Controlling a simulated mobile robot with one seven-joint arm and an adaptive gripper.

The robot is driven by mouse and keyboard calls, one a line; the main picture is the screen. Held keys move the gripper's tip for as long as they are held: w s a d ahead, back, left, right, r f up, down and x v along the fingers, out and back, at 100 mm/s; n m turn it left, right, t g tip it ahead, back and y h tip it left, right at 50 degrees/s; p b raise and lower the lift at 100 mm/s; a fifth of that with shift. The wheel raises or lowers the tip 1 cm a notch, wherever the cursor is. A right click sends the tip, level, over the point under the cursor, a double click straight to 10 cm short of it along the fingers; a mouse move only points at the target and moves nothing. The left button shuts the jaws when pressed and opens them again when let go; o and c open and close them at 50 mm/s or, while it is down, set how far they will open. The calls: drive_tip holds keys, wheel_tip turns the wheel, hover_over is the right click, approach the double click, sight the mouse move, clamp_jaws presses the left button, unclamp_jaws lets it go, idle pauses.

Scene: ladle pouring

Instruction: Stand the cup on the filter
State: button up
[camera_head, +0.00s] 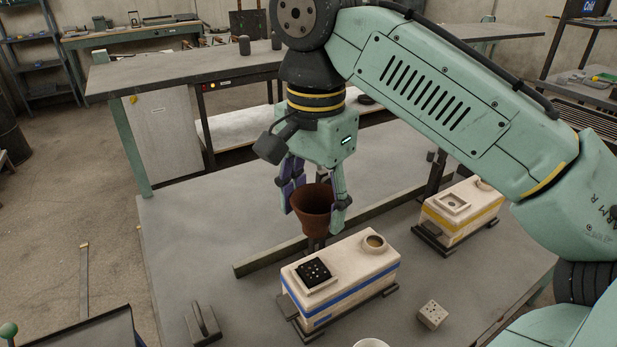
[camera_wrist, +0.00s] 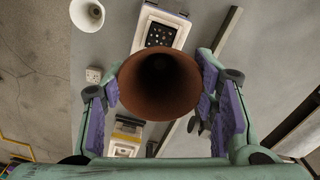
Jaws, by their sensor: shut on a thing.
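The brown cup (camera_head: 314,212) is a tapered, open-topped vessel, held roughly upright with its wide mouth up. My gripper (camera_head: 315,206) is shut on it, one finger on each side. The wrist view looks into the cup's dark mouth (camera_wrist: 160,84), between the purple finger pads. The filter (camera_head: 313,272) is a black square with holes, set in a raised frame on the white, blue-striped block. The cup is behind the filter and off to its side, not over it. The filter also shows beyond the cup in the wrist view (camera_wrist: 160,35).
The blue-striped block (camera_head: 350,283) has a round opening (camera_head: 375,243) beside the filter. A yellow-striped block (camera_head: 462,211) stands to the right. A loose pale perforated piece (camera_head: 432,314) and a white cup (camera_wrist: 87,14) are on the table. A long bar (camera_head: 270,262) lies behind the block.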

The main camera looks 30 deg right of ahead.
drive_tip(key=shift+w+d, duration=0.1)
drive_tip(key=shift+w, duration=0.05)
drive_tip(key=shift+f, duration=0.75)
wheel_tip(320, 180, down, 6)
drive_tip(key=b, duration=0.4)
drive_tip(key=shift+r+b, duration=0.25)
drive_tip(key=shift+b, duration=0.05)
drive_tip(key=shift+a, duration=0.2)
drive_tip(key=shift+f, duration=0.9)
idle(0.6)
drive_tip(key=o, duration=1.3)
drive_tip(key=shift+c, duration=0.2)
